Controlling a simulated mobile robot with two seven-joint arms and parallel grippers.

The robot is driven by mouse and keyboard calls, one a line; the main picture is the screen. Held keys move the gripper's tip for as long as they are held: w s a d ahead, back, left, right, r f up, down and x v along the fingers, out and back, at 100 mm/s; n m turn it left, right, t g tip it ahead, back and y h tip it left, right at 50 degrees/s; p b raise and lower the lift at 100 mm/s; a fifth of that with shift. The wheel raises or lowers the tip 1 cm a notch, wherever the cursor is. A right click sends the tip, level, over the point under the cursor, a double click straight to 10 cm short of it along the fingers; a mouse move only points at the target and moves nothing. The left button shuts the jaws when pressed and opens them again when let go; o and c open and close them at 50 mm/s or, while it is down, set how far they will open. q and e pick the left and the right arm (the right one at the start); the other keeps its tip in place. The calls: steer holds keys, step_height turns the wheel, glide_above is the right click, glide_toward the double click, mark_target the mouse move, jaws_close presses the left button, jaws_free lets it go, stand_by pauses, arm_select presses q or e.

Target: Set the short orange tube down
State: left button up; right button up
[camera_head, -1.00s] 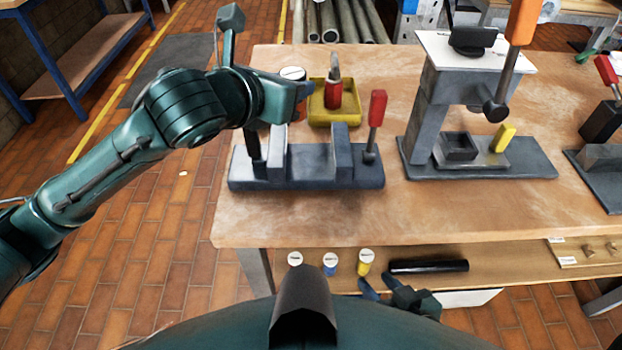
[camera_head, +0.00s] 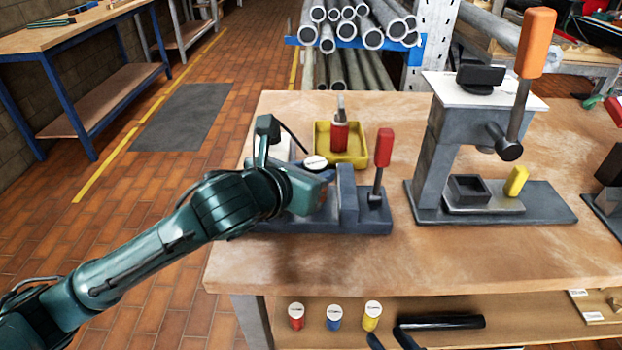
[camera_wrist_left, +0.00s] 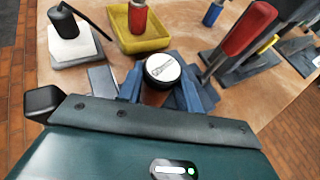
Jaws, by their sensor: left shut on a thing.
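The short orange tube (camera_wrist_left: 154,97) has a white labelled cap and stands between the blue fingers of my left gripper (camera_wrist_left: 158,92), which is shut on it. In the head view only its white cap (camera_head: 315,162) shows clearly, at the left gripper (camera_head: 318,180). The gripper is over the left part of the grey clamp fixture (camera_head: 347,205) and hides part of it. I cannot tell whether the tube's bottom touches anything. My right gripper (camera_head: 391,341) shows at the bottom edge, with its dark fingers apart and nothing visible between them.
A yellow tray (camera_head: 352,150) with a red bottle (camera_head: 339,135) stands behind the fixture. A red-handled lever (camera_head: 383,150) rises at its right. A grey press (camera_head: 440,150) stands further right. Red, blue and yellow capped tubes stand on the lower shelf (camera_head: 255,310). The bench front is clear.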

arm_select(q)
steer(key=shift+f, duration=0.5)
steer(key=o, duration=1)
steer(key=shift+f, duration=0.1)
steer(key=shift+s+r, duration=0.1)
steer(key=shift+r, duration=0.15)
steer(key=shift+p+v, duration=1.3)
steer(key=shift+v, duration=4.6)
steer(key=shift+f, duration=0.1)
